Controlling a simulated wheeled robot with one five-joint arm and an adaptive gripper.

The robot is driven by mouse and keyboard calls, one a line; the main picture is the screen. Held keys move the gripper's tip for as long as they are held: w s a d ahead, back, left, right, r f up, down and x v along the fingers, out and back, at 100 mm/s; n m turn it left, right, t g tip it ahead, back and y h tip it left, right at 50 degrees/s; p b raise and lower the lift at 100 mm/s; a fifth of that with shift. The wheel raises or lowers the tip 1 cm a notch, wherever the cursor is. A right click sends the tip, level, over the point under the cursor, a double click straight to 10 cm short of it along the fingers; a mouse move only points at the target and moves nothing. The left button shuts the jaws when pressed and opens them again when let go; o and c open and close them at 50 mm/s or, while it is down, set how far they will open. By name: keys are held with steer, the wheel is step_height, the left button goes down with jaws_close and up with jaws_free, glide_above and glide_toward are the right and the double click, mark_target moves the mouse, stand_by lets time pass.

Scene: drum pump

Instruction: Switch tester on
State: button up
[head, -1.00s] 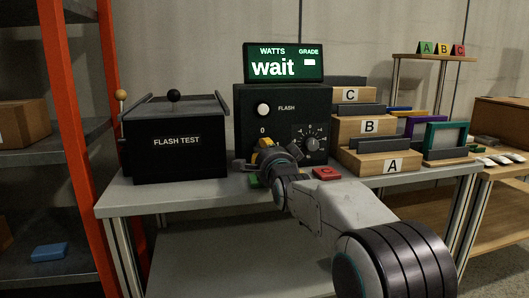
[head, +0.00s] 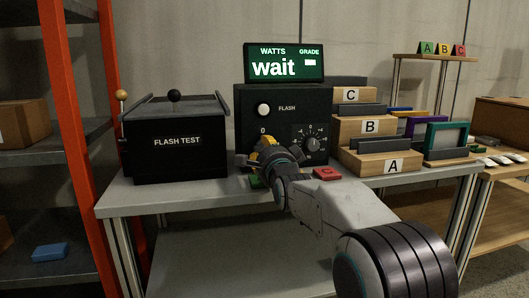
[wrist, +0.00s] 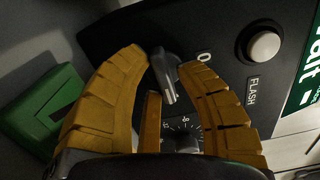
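The black tester (head: 285,101) stands at the back of the bench. Its green display (head: 285,65) reads "wait" under WATTS and GRADE. A grey switch lever (wrist: 165,76) sits on its face near the "0" mark, in the wrist view. My gripper (wrist: 160,62) has its yellow fingers spread on both sides of that lever. The right fingertip is very close to the lever; I cannot tell whether it touches. In the head view my gripper (head: 265,146) is at the tester's lower left front and hides the lever.
The white FLASH button (head: 264,110) and a dial (head: 311,144) are close by on the tester. A green block (wrist: 43,108) and a red block (head: 327,173) lie in front. The FLASH TEST box (head: 176,145) is left; lettered wooden trays (head: 391,163) are right.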

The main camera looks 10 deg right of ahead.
steer(key=shift+o, duration=1.3)
steer(key=s, duration=1.2)
steer(key=s+r+n+g+p, duration=0.5)
steer(key=s+p, duration=0.6)
steer(key=p, duration=0.3)
steer(key=s+r+n+g+p, duration=0.4)
steer(key=s+r+n+p, duration=0.2)
steer(key=s+p, duration=0.4)
steer(key=s+r+n+g+p, duration=0.5)
steer(key=s+p, duration=0.6)
steer(key=p, duration=0.7)
steer(key=shift+s+r+n+g, duration=0.3)
steer(key=shift+r+n, duration=0.25)
steer(key=shift+n, duration=0.55)
